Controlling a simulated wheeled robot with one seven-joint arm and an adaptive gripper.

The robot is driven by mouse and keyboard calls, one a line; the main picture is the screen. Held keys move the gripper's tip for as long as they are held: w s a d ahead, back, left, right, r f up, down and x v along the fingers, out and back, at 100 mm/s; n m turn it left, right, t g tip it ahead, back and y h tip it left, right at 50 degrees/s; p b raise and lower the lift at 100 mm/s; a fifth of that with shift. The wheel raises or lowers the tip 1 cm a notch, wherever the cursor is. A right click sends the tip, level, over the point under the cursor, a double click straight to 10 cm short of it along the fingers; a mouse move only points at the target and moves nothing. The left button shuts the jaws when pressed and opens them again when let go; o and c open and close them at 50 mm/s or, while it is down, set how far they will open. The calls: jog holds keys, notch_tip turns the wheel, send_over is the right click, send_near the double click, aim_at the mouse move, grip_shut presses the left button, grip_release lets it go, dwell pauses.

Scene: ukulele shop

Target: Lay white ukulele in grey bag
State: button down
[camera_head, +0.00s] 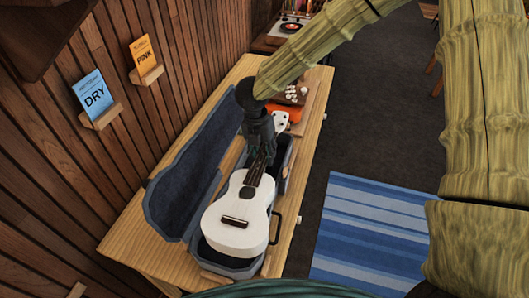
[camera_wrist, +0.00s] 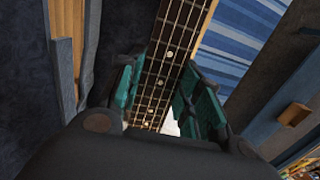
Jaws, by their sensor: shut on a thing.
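The white ukulele (camera_head: 236,215) is over the open grey bag (camera_head: 188,176), a hard-looking case with a dark lining, on the wooden bench. Its body points toward the near end and its neck toward the far end. The body overlaps the bag's near end; I cannot tell whether it touches the bottom. My gripper (camera_head: 262,150) is shut on the neck. In the wrist view the teal finger pads (camera_wrist: 157,92) lie on either side of the dark fretboard (camera_wrist: 172,60). The bag's lid stands open on the left. The ukulele hides most of the bag's inside.
The wooden bench (camera_head: 128,238) runs along the plank wall. An orange item (camera_head: 283,117) and a board with small white pieces (camera_head: 291,94) lie beyond the bag. Blue DRY (camera_head: 93,95) and orange PINK (camera_head: 145,55) cards sit on wall holders. A blue striped rug (camera_head: 365,235) lies right.

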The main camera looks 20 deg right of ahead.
jog(key=w+a+f+b, duration=0.2)
jog(key=a+f+b, duration=0.1)
jog(key=f, duration=0.1)
jog(key=shift+w+a+f+b, duration=0.15)
jog(key=shift+f+b, duration=0.15)
jog(key=shift+f, duration=0.1)
dwell(0.4)
jog(key=shift+r+p, duration=0.25)
jog(key=shift+p, duration=0.05)
dwell(0.7)
jog(key=shift+f, duration=0.2)
dwell(0.3)
jog(key=shift+f+b, duration=1.5)
jog(key=shift+f, duration=1.45)
jog(key=shift+f+b, duration=1.1)
jog(key=shift+f, duration=1.05)
jog(key=c, duration=0.9)
grip_release()
